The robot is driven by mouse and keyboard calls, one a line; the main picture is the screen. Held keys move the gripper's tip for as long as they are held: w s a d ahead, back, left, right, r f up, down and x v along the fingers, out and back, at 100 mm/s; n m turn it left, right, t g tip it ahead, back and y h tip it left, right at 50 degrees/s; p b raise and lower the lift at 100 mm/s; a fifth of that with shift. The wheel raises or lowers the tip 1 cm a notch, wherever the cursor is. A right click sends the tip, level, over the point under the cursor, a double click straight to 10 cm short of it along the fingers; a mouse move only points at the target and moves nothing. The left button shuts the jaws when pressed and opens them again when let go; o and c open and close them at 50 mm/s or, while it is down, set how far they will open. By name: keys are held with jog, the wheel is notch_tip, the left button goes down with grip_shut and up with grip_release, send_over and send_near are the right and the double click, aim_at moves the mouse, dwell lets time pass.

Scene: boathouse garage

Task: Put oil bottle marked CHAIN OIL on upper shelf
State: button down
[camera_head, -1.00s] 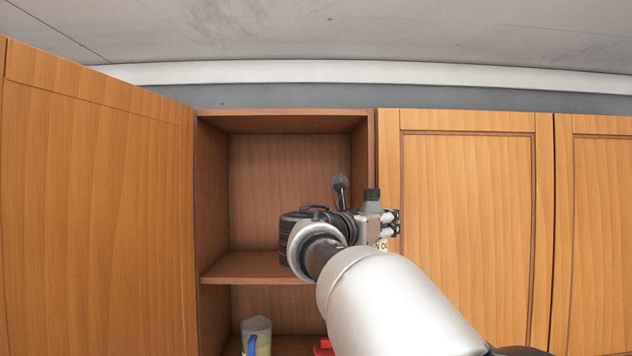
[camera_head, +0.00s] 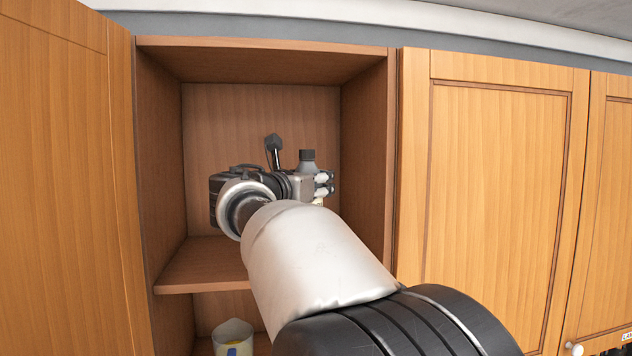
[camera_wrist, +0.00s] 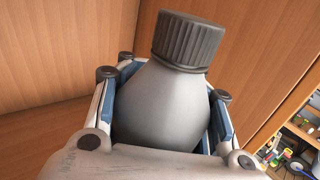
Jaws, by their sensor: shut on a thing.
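My gripper (camera_head: 322,186) is in front of the upper compartment of the open cabinet, shut on a grey bottle (camera_wrist: 165,105) with a dark ribbed cap. In the head view only the bottle's cap (camera_head: 307,158) and a sliver of its label show beside my gripper; the marking cannot be read there. The wrist view shows the bottle between both fingers, tilted in that picture. The upper shelf (camera_head: 205,262) is a wooden board below my gripper, its right part hidden by my arm. I cannot tell whether the bottle touches the shelf.
An open door (camera_head: 65,180) stands at the left and a closed door (camera_head: 495,190) at the right. The cabinet's right side wall (camera_head: 365,150) is close to my gripper. A white container (camera_head: 232,335) stands in the lower compartment. The upper shelf's visible left part is bare.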

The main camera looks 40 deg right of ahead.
notch_tip(320, 180, down, 6)
jog(key=b, duration=0.5)
jog(key=shift+f, duration=0.2)
jog(key=shift+w+f, duration=0.1)
jog(key=shift+f, duration=0.2)
dwell(0.4)
jog(key=c, duration=0.8)
grip_release()
jog(key=shift+o, duration=0.2)
jog(key=v, duration=1.2)
jog(key=shift+c, duration=0.2)
grip_shut()
dwell(0.4)
